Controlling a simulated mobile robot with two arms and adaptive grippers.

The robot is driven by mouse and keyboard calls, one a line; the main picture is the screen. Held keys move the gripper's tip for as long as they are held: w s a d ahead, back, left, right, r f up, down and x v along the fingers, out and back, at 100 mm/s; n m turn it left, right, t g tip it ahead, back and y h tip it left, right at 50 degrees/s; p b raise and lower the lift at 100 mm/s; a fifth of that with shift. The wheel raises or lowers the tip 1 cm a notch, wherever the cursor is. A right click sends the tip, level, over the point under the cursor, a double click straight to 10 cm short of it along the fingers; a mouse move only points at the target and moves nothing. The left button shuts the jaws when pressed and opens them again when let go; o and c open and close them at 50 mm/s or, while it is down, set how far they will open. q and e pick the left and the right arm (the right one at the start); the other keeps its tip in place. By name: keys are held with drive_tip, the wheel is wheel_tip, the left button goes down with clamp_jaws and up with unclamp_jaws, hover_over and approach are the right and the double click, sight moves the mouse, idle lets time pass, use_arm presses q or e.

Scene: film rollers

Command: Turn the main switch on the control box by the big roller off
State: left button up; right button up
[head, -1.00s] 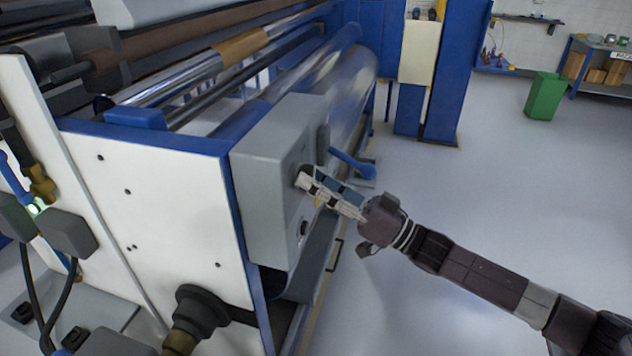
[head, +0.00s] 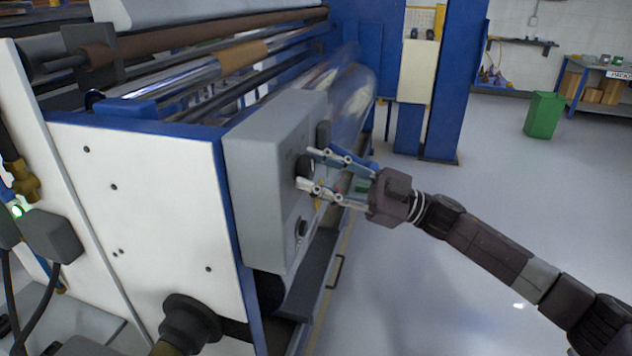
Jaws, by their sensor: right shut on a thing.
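The grey control box (head: 262,185) is fixed to the end of the roller machine, beside the big shiny roller (head: 350,105). Its control face points right and is seen at a steep angle. A dark switch knob (head: 304,166) sits on the upper part of this face. My right gripper (head: 307,168) reaches in from the right and is shut on this knob, one finger above it and one below. The fingers partly hide the face, and the knob's markings cannot be read. A second dark round control (head: 302,227) sits lower on the face. My left gripper is not in view.
The white machine end panel (head: 150,205) fills the left. A blue post (head: 450,85) stands behind. A green bin (head: 543,115) stands far right. The floor on the right is clear.

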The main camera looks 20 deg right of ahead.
drive_tip(key=shift+n+g+b, duration=0.75)
drive_tip(key=shift+n+g, duration=0.45)
drive_tip(key=shift+n, duration=1.3)
drive_tip(key=shift+r, duration=0.1)
drive_tip(key=o, duration=1.2)
drive_tip(key=shift+c, duration=0.2)
drive_tip(key=shift+d, duration=0.2)
drive_tip(key=v, duration=1.1)
drive_tip(key=shift+d, duration=0.35)
